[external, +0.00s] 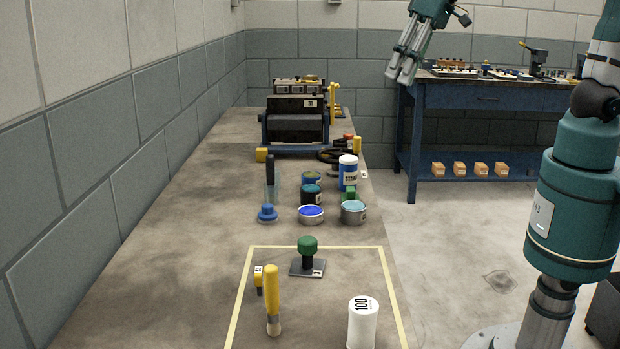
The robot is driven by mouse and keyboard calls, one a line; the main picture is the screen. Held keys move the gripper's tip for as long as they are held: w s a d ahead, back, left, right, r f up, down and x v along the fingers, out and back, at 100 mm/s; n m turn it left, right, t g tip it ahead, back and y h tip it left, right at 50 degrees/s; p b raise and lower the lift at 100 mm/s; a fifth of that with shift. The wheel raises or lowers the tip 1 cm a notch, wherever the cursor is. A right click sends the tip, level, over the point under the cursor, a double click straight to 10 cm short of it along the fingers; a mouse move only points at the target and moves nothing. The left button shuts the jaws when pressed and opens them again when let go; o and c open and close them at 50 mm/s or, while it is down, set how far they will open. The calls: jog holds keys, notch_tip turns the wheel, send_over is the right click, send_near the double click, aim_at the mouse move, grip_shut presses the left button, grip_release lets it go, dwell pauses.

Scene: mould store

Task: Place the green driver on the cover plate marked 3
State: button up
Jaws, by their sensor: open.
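A tool with a round green top (307,243) and a dark stem stands upright inside the yellow outline on the bench; it may be the green driver. Under it is a flat dark grey plate (298,269) with a small white label, too small to read. I cannot tell whether the tool rests on this plate or is part of it. I cannot make out any plate marked 3. My gripper (401,76) is open and empty, high up at the top of the external view, fingers pointing down, well apart from the bench things.
A yellow-handled brush (272,292), a small yellow tagged item (259,279) and a white container marked 100 (362,324) stand near the green-topped tool. Behind are several paint tins (353,212), a blue-based item (267,213) and a dark machine (296,120). A blue workbench (465,98) stands at the back right.

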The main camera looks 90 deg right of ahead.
jog(key=s+d+n+t, duration=0.1)
jog(key=s+d+n, duration=0.2)
jog(key=s, duration=0.5)
jog(key=s+d+f+n+t, duration=0.1)
jog(key=s+d+n, duration=0.2)
jog(key=s, duration=0.6)
jog(key=shift+d+f+t+h, duration=0.3)
jog(key=shift+d+t, duration=0.1)
jog(key=shift+d, duration=0.1)
